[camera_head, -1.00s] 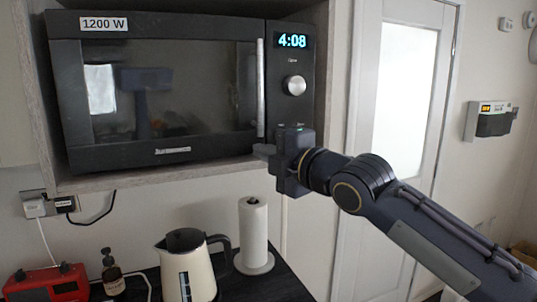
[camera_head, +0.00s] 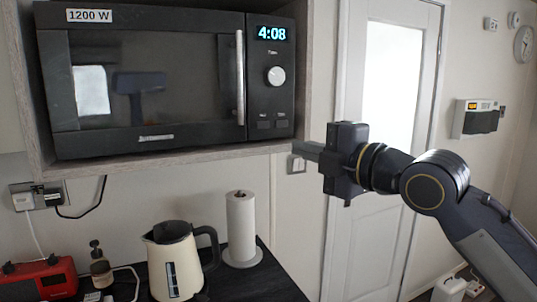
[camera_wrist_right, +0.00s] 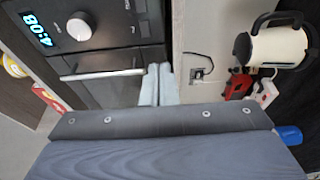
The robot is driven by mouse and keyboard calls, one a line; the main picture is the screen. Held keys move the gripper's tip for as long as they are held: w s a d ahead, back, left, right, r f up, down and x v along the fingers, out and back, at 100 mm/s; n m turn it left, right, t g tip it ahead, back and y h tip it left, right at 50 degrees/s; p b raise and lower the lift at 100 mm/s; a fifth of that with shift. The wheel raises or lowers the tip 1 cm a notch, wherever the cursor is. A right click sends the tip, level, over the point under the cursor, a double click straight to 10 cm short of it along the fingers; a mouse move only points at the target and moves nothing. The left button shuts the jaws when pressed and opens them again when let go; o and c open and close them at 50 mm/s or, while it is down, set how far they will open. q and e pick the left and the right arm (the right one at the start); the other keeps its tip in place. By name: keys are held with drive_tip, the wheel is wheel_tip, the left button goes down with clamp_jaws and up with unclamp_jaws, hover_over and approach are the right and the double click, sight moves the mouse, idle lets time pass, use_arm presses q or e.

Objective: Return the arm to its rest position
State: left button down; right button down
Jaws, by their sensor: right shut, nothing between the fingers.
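My right gripper (camera_head: 308,151) is in the head view, held in the air to the right of the microwave (camera_head: 150,75) and a little below its lower right corner. Its fingers point left and are shut with nothing between them. They also show in the right wrist view (camera_wrist_right: 159,86), closed together in front of the microwave and the wall. The gripper is apart from the microwave, whose door is closed and whose clock reads 4:08. My right arm reaches in from the lower right. My left gripper is in neither view.
On the dark counter (camera_head: 275,284) below stand a cream kettle (camera_head: 174,262), a paper towel roll (camera_head: 241,226), a soap bottle (camera_head: 101,266) and a red radio (camera_head: 40,279). A white door (camera_head: 385,150) is behind my right arm. A small wall panel (camera_head: 478,118) hangs at the right.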

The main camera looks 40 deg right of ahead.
drive_tip(key=s+a+f+m+g, duration=0.4)
drive_tip(key=f+m, duration=0.3)
drive_tip(key=f, duration=0.6)
drive_tip(key=s+a+f+m+g+y, duration=0.1)
drive_tip(key=s+a+f+m+g, duration=0.3)
drive_tip(key=f, duration=0.9)
drive_tip(key=s+a+f+m+g+y, duration=0.1)
drive_tip(key=s+a+f+m+g, duration=0.3)
drive_tip(key=a+f+m, duration=0.4)
wheel_tip(320, 180, down, 5)
drive_tip(key=shift+s+r+m, duration=0.1)
drive_tip(key=shift+s+m, duration=0.4)
drive_tip(key=shift+m, duration=0.5)
drive_tip(key=shift+d, duration=0.1)
